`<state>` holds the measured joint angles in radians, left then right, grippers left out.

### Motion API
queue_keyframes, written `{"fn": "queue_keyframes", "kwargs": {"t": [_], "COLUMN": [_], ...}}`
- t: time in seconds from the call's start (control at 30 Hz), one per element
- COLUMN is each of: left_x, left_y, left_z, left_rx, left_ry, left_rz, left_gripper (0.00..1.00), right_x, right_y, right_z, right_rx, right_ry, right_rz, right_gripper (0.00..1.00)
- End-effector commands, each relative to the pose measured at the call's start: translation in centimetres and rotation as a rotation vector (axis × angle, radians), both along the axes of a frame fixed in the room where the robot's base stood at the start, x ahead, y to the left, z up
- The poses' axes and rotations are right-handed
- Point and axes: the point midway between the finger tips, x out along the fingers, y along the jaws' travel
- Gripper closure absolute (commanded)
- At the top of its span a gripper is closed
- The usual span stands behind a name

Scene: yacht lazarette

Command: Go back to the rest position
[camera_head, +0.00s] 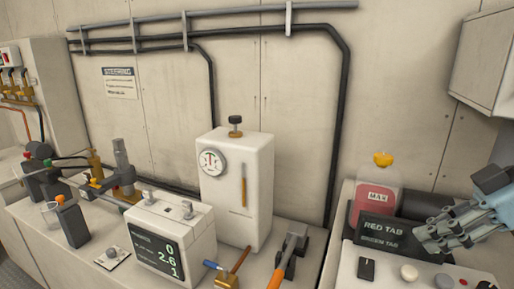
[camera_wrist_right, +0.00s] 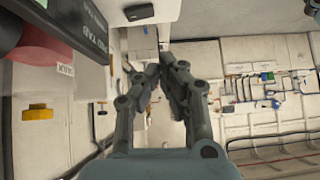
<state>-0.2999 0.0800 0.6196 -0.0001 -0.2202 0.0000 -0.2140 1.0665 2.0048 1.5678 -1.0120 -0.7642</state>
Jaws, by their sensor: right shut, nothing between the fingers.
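My right gripper (camera_head: 448,236) is at the right edge of the head view, in front of and above the right-hand bench, beside a dark panel that reads RED TAB and GREEN TAB (camera_head: 384,230). In the right wrist view its fingers (camera_wrist_right: 163,66) meet at the tips with nothing between them. My left gripper does not show in either view.
A red MAX bottle with a yellow cap (camera_head: 376,196) stands behind the panel. A white box with a dial (camera_head: 236,190) and a white meter with a dark display (camera_head: 168,238) stand on the left bench. Tools (camera_head: 288,258) lie at the front.

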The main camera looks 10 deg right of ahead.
Motion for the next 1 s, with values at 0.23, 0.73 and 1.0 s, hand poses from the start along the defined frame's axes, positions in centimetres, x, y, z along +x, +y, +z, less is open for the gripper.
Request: {"fn": "queue_keyframes", "kwargs": {"t": [0.23,0.73,1.0], "left_x": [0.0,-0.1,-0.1], "left_y": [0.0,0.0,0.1], "left_z": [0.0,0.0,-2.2], "left_rx": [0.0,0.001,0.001], "left_ry": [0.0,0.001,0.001], "left_rz": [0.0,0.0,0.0], "left_gripper": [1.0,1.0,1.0], "right_x": [-6.8,-14.4,-14.5], "right_y": [5.9,5.9,4.6], "right_z": [-8.1,-9.8,-17.0], "right_rx": [-0.125,-0.342,-0.384], "right_ry": [0.134,0.297,0.343], "right_rz": [-0.134,-0.82,-0.939], "right_gripper": [1.0,1.0,1.0]}}
